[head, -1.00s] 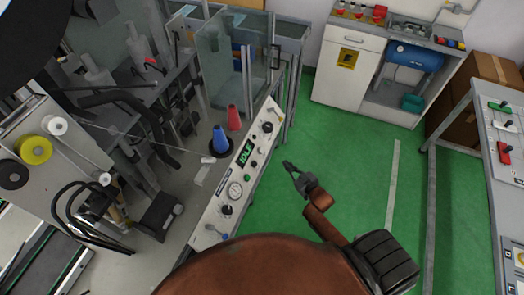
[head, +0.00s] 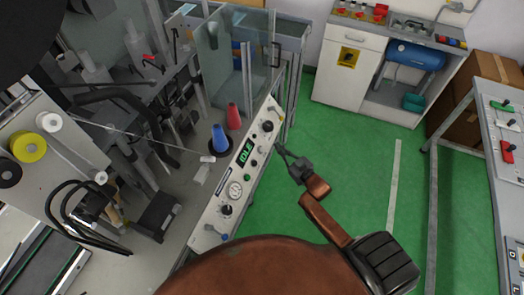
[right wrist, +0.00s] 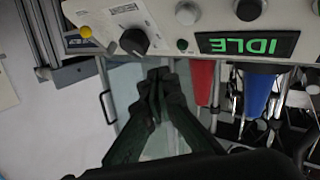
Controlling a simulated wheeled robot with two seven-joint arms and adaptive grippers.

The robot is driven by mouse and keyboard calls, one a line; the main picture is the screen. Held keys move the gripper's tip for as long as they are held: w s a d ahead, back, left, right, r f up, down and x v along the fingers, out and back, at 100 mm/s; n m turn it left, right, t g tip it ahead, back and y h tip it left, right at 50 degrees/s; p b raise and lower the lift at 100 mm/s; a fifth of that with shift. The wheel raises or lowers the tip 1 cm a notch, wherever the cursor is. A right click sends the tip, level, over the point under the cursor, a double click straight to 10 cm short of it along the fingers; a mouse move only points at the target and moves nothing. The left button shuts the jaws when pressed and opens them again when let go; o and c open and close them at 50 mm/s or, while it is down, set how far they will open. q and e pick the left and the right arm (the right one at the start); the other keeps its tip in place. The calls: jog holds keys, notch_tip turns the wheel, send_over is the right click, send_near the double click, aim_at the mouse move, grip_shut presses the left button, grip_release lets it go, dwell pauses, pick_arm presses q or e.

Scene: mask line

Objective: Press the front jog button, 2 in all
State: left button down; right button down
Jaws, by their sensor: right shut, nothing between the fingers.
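The control panel (head: 212,213) is a long, slanted, light-coloured strip with a green IDLE display (head: 245,153), dark knobs, a round gauge (head: 235,190) and small buttons. The panel and display also show upside down in the right wrist view (right wrist: 247,43). There, a small dark green button (right wrist: 182,45) sits beside the display, near a black knob (right wrist: 134,41) and a yellow button (right wrist: 86,31). I cannot tell which one is the front jog button; labels are too small. My right gripper (head: 284,150) is shut and empty, just right of the panel's upper half; its fingertips (right wrist: 158,76) point towards the panel. My left gripper is not in view.
Blue (head: 220,139) and red (head: 233,117) cones stand behind the panel, beside machinery with rollers. A glass guard (head: 218,60) rises at the panel's far end. Green floor (head: 345,165) is clear to the right; a white cabinet (head: 345,75) stands at the back.

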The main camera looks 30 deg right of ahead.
aim_at(261, 150)
jog(key=shift+w+a+f+b, duration=0.85)
jog(key=shift+w+f+b, duration=0.15)
jog(key=shift+f, duration=0.15)
jog(key=shift+w+a+f+b, duration=0.85)
jog(key=shift+w+f+b, duration=0.15)
jog(key=shift+f, duration=0.1)
jog(key=shift+f, duration=0.1)
jog(key=shift+w+a+f, duration=0.15)
jog(key=shift+w+a, duration=0.05)
jog(key=shift+w+a+f, duration=0.25)
jog(key=shift+f, duration=0.05)
dwell(0.7)
jog(key=shift+s+d+r+p, duration=0.45)
jog(key=shift+s+r+p, duration=0.05)
jog(key=shift+r, duration=0.05)
dwell(0.4)
